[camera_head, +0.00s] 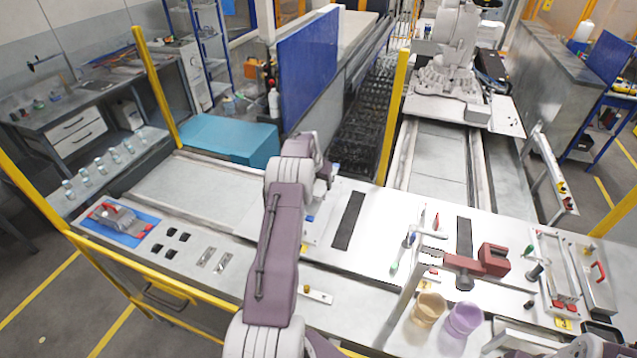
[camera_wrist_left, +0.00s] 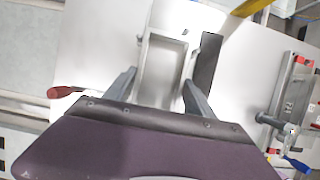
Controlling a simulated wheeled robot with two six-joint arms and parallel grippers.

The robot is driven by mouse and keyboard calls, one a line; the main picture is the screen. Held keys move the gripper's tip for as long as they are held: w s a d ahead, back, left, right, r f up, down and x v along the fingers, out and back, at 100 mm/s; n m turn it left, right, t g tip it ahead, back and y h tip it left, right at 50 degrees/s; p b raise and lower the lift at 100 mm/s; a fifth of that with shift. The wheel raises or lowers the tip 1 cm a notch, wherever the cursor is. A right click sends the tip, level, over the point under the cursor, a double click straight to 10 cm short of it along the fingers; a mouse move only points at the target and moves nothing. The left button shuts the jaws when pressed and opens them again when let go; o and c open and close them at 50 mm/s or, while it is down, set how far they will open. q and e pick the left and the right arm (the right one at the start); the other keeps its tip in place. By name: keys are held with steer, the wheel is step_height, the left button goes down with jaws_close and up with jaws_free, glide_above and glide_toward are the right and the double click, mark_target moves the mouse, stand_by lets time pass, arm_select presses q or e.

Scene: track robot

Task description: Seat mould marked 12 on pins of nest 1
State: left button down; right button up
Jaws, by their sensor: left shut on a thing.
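My left gripper (camera_head: 318,190) reaches over the middle of the long light bench, and my own arm hides much of the area below it. In the left wrist view, the gripper (camera_wrist_left: 158,95) has its two dark fingers on either side of a grey, rectangular, box-like mould (camera_wrist_left: 145,82) and is shut on it. The mould has raised walls and a recessed face. No number is readable on it. I cannot tell which fixture is nest 1, and no pins show clearly under the mould.
A dark strip (camera_head: 349,220) lies right of my left gripper. A red vise (camera_head: 494,259) and two cups (camera_head: 429,309) stand further right. A blue mat (camera_head: 118,222) lies far left.

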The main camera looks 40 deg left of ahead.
mark_target(317, 190)
arm_select(q)
steer(key=shift+w+f+b, duration=0.15)
steer(key=shift+f+b, duration=0.4)
steer(key=shift+f, duration=0.2)
steer(key=shift+f+b, duration=1.3)
steer(key=shift+f, duration=0.85)
steer(key=shift+f+b, duration=1.1)
steer(key=shift+f, duration=0.5)
steer(key=shift+c, duration=2.2)
jaws_free()
steer(key=shift+o, duration=1)
steer(key=shift+s+d, duration=0.1)
steer(key=shift+s, duration=0.1)
